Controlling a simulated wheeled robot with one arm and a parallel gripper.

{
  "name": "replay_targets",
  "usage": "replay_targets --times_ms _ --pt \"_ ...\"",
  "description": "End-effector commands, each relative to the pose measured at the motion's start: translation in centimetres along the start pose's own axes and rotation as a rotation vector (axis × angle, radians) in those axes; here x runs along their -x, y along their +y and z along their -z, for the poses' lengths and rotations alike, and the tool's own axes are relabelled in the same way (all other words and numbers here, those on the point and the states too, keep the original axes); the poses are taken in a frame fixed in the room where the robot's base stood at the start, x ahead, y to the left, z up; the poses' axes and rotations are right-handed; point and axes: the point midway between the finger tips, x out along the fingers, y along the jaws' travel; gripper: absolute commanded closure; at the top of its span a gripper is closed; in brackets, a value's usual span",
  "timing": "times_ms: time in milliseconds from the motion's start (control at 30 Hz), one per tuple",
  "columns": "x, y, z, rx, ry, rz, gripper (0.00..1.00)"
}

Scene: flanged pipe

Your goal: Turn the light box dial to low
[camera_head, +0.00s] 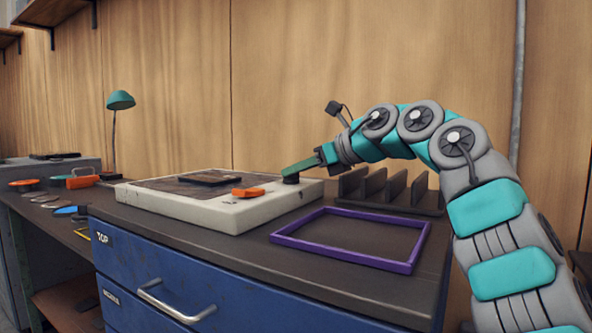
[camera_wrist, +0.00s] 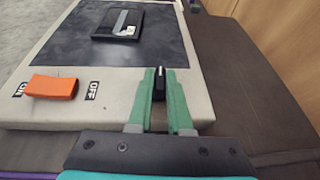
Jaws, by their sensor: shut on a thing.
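The light box (camera_head: 190,208) is a pale slab with a dark top panel, lying on the blue drawer cabinet. Its dial (camera_head: 291,179) is a small black knob at the box's right end. In the wrist view the dial (camera_wrist: 159,77) has a white pointer mark and sits between my green fingertips. My gripper (camera_head: 300,167) is shut on the dial; it also shows in the wrist view (camera_wrist: 159,88). An orange switch (camera_wrist: 53,87) lies between the ON and OFF labels on the box. No low marking for the dial is readable.
A dark flat item (camera_head: 208,178) rests on the panel. A purple frame (camera_head: 350,238) lies in front of the box, with a dark slotted rack (camera_head: 385,190) behind it. A green lamp (camera_head: 120,101) and several small items stand at the left. The wooden wall is close behind.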

Motion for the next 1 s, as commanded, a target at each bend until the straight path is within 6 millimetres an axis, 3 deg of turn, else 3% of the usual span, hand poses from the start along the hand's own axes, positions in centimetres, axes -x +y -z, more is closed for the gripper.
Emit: replay_targets --times_ms 1000 --pt "0.2 -0.21 -0.18 0.033 -0.004 -0.073 1.0"
